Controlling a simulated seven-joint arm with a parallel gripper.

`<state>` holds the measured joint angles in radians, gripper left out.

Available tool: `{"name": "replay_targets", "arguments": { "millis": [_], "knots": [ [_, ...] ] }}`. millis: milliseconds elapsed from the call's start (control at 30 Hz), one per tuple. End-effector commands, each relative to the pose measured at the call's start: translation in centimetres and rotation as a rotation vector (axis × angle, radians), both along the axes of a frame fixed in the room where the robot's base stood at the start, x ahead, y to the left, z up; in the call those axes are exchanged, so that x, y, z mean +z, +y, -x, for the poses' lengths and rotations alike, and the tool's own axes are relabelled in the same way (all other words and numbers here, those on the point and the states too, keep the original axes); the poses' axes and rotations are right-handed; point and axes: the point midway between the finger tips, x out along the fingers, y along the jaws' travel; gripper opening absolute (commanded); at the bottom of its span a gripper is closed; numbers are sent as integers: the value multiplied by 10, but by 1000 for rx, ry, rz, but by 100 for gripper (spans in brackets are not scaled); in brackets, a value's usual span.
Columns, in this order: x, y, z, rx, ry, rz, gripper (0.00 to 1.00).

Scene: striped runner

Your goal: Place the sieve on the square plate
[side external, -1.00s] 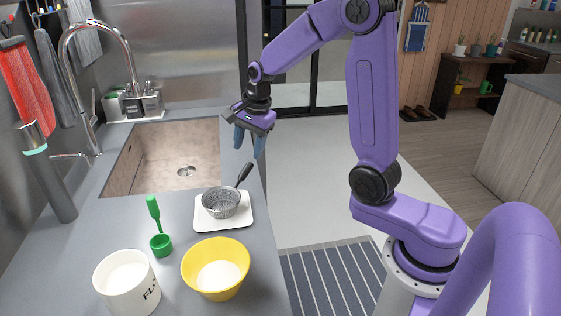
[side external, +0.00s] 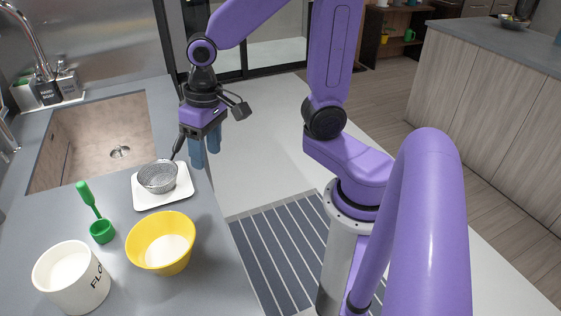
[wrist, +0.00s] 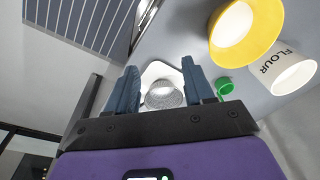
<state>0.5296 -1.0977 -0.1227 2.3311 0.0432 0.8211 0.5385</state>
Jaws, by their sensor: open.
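The grey mesh sieve (side external: 158,176) rests on the white square plate (side external: 150,203) on the counter, its dark handle pointing up and back to the right. My gripper (side external: 205,150) is open and empty, just right of the handle and above the counter's edge. In the wrist view the sieve (wrist: 165,96) shows between the two blue fingers of my gripper (wrist: 163,85), farther off, on the plate (wrist: 158,70). Its handle is mostly hidden in the wrist view.
A yellow bowl (side external: 161,243), a white flour pot (side external: 72,278) and a green scoop (side external: 101,230) stand in front of and left of the plate. The sink (side external: 110,140) lies behind. The counter's right edge drops to a floor with a striped runner (side external: 290,255).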

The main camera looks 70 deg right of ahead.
Motion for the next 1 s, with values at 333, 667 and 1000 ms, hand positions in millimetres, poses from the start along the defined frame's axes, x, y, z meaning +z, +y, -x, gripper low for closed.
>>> {"name": "replay_targets", "arguments": {
  "millis": [333,667,1000],
  "knots": [
    [-2,0,87,604,-1,58,52],
    [-5,-14,147,1033,-4,98,52],
    [-5,-16,155,1097,-4,104,52]
  ]
}}
